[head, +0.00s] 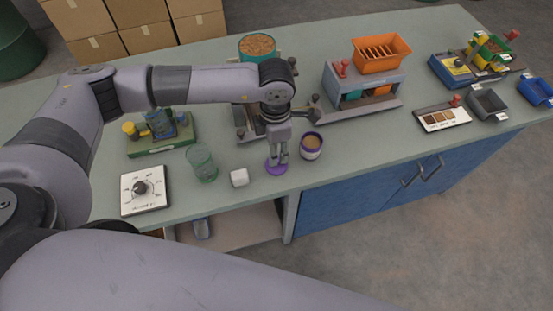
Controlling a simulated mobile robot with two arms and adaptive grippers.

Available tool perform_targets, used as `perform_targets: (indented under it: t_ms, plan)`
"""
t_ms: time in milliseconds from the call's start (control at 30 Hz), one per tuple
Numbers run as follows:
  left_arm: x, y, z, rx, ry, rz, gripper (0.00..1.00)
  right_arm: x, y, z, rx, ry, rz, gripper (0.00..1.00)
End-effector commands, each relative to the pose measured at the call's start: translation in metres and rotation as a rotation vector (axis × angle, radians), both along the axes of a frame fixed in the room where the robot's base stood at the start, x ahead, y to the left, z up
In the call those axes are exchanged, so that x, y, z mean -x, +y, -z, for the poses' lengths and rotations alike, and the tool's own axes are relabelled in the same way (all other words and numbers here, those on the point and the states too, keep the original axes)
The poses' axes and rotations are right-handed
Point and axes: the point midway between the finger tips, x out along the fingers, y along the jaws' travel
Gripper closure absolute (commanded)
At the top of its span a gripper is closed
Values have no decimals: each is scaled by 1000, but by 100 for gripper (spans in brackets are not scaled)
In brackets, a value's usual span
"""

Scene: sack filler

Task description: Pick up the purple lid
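The purple lid (275,169) is a small round disc on the green-grey worktop, near its front edge. My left gripper (278,159) points down right over the lid, and its fingertips overlap the lid in this view. I cannot tell whether the fingers touch it or are closed on part of it. The fingers hide the lid's far part. A purple-rimmed cup (312,146) with brown contents stands just to the right of the gripper. My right gripper is out of view.
A dial plate (144,190) lies further left. An orange hopper (381,54) on a grey stand is behind on the right. The worktop's front edge is close to the lid.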

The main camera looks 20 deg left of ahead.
Motion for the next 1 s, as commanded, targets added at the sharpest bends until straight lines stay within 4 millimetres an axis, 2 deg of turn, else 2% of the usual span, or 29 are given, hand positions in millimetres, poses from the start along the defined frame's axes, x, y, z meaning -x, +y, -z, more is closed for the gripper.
perform_targets:
  t_ms: [167, 333, 533, 767, 1000]
  plan:
    - [-1, 0, 9, 0, 2, -1, 65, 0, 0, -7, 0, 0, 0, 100]
    - [-5, -1, 31, -1, 3, -1, 65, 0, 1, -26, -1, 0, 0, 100]
    - [-6, -1, 56, 0, 1, 0, 65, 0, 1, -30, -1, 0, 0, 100]
    - [-6, -1, 58, 1, 0, 1, 65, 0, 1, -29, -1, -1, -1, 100]
    - [-6, -1, 58, 1, 0, 0, 80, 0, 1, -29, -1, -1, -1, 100]
